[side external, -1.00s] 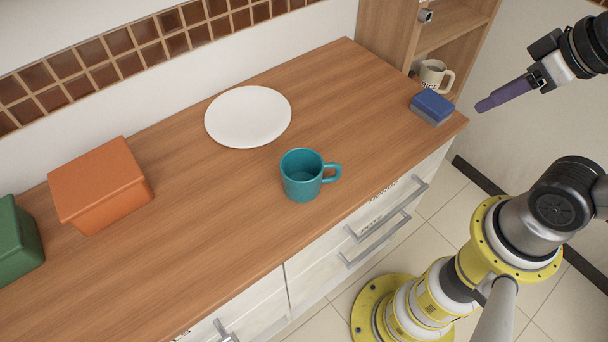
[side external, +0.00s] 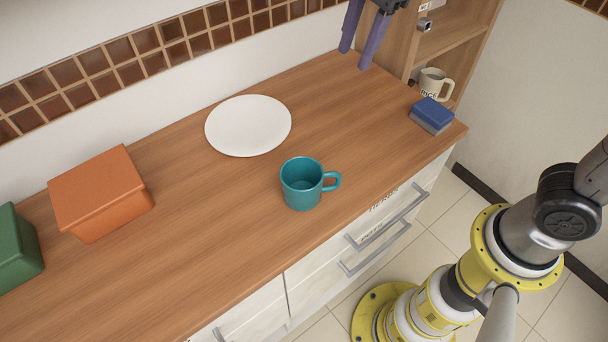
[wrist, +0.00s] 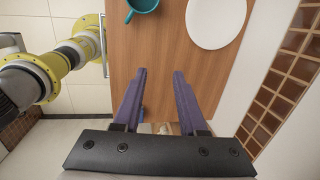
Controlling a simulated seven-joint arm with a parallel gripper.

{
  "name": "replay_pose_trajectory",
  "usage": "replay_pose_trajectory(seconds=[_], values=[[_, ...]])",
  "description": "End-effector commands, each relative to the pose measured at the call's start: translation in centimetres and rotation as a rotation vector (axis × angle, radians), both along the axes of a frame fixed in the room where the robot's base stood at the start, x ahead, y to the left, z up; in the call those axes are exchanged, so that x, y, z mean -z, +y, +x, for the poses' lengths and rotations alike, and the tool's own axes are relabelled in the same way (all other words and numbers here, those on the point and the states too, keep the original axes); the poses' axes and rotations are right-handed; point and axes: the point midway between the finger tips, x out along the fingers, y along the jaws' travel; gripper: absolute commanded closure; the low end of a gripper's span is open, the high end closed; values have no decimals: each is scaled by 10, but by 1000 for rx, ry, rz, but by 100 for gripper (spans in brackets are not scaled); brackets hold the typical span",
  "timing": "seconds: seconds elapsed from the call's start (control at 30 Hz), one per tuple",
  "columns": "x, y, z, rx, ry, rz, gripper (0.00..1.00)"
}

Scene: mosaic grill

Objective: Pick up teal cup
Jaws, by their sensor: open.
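The teal cup (side external: 301,184) stands upright on the wooden counter (side external: 190,215), its handle pointing right in the side view. In the wrist view the teal cup (wrist: 143,5) is at the top edge, partly cut off. My gripper (side external: 354,58) is above the counter's far right part, well apart from the cup. Its two purple fingers are spread with nothing between them. In the wrist view my gripper (wrist: 160,72) is also open and empty.
A white plate (side external: 248,125) lies behind the cup. An orange box (side external: 100,193) and a green box (side external: 17,248) stand at left. A blue sponge-like block (side external: 432,115) lies near the right edge. A pale mug (side external: 435,84) sits in the shelf (side external: 450,25).

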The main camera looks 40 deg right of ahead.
Motion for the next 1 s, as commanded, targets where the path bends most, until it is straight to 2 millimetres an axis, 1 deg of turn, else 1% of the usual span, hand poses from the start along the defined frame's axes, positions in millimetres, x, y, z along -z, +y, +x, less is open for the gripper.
replay_pose_trajectory(seconds=[0.03, 0.1, 0.2, 0.3, 0.4, 0.5, 0.57, 0.8, 0.9, 1.0], values=[[15, 23, 12, 6, 42, -7, 59], [34, 48, 23, 1, 86, -19, 59], [61, 79, 30, -49, 134, -45, 59], [85, 99, 28, -92, 173, -69, 59], [101, 109, 22, -119, 202, -87, 59], [108, 113, 20, -130, 203, -90, 59], [117, 112, 19, -130, 205, -91, 59], [161, 111, 17, -129, 204, -90, 59], [176, 111, 17, -129, 204, -90, 59], [183, 111, 17, -129, 202, -89, 59]])
